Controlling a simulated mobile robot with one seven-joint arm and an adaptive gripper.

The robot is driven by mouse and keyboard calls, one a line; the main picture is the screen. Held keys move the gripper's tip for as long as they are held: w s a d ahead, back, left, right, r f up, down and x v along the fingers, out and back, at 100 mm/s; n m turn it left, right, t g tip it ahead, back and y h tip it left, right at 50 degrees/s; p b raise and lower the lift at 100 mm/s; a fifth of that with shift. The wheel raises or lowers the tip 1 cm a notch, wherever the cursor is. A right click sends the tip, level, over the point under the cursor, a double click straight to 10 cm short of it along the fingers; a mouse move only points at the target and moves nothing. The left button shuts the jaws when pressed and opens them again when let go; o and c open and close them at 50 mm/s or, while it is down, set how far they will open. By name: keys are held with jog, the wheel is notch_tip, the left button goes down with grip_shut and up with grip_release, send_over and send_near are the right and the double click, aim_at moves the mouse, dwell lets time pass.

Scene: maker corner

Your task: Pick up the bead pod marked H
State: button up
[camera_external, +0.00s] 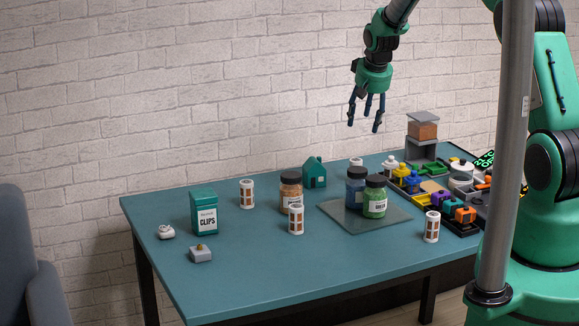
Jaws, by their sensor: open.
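Several small white pods with brown windows stand upright on the teal table (230,278). One pod (247,194) is at the back left, and another pod (296,219) is near the middle in front of a brown-filled jar. A third pod (432,227) stands at the right, near the front edge. A white top (356,162) shows at the back, mostly hidden behind the jars. I cannot read any letter, so I cannot tell which pod is marked H. My gripper (364,120) is open and empty, high above the back of the table, apart from everything.
Blue (355,188) and green (375,199) jars stand on a glassy mat (347,217). The brown-filled jar (291,190), a teal house (315,172) and a CLIPS box (204,212) stand left of them. Trays of coloured parts (455,213) crowd the right.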

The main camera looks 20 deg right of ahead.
jog(key=shift+x, duration=1.95)
send_over(354, 161)
jog(key=s, duration=0.2)
notch_tip(354, 161, down, 7)
jog(key=shift+w+a+f+b, duration=0.1)
jog(key=shift+a+f+b, duration=0.2)
jog(key=shift+f, duration=0.15)
jog(key=shift+f, duration=0.1)
jog(key=shift+d+b+x, duration=0.1)
jog(key=shift+b+x, duration=0.05)
jog(key=shift+x, duration=1.1)
jog(key=shift+d+b+x, duration=0.15)
jog(key=shift+x, duration=1.15)
jog(key=shift+c, duration=0.3)
jog(key=c, duration=1.1)
